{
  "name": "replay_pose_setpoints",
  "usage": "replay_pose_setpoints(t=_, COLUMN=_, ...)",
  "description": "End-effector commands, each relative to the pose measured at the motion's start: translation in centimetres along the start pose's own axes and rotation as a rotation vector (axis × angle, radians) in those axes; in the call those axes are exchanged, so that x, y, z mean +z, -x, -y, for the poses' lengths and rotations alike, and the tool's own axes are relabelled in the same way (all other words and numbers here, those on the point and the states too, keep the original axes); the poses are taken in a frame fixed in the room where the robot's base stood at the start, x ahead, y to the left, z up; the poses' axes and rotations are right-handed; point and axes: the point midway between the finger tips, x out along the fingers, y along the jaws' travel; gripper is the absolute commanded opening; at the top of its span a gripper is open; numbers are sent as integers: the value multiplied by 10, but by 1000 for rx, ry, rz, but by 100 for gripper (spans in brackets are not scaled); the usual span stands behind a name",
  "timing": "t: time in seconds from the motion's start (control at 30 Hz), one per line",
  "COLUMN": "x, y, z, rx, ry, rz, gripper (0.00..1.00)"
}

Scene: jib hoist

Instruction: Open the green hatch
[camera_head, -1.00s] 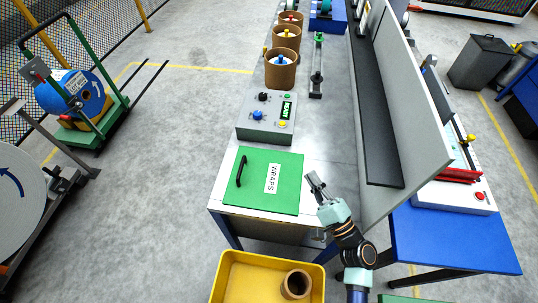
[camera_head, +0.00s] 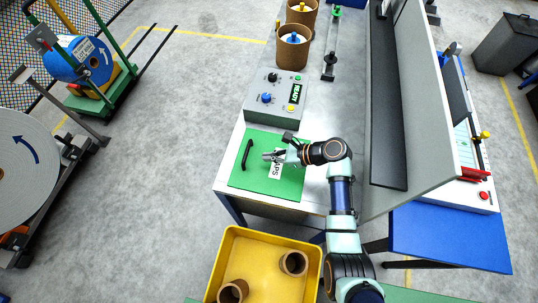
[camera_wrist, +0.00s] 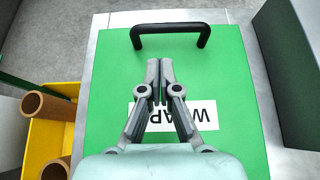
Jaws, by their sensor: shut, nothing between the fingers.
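The green hatch (camera_head: 287,184) lies flat and closed on the near end of the grey bench. It also fills the middle of the wrist view (camera_wrist: 232,82). Its black bar handle (camera_head: 248,153) is along the hatch's left side in the head view and shows at the top of the wrist view (camera_wrist: 170,29). My gripper (camera_head: 266,156) is over the hatch, above the white label (camera_wrist: 205,112), which it partly covers. The fingers (camera_wrist: 160,62) are shut and empty, pointing toward the handle, with a gap between the fingertips and the bar.
A grey control box (camera_head: 275,101) with knobs and a READY display stands behind the hatch. A yellow bin (camera_head: 262,245) with brown cardboard tubes is in front of the bench. A tall grey panel (camera_head: 425,110) rises on the right.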

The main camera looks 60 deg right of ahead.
Motion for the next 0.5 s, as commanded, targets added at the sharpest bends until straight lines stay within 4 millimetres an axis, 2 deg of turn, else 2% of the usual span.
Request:
replay_pose_setpoints(t=0.1, x=-3, y=-27, z=-1, rx=3, ry=1, rz=0, gripper=0)
replay_pose_setpoints(t=0.23, x=-2, y=-50, z=-1, rx=2, ry=2, rz=0, gripper=0)
replay_pose_setpoints(t=0.4, x=-1, y=-67, z=0, rx=0, ry=2, rz=1, gripper=0)
replay_pose_setpoints(t=0.5, x=0, y=-70, z=0, rx=-1, ry=1, rz=1, gripper=0)
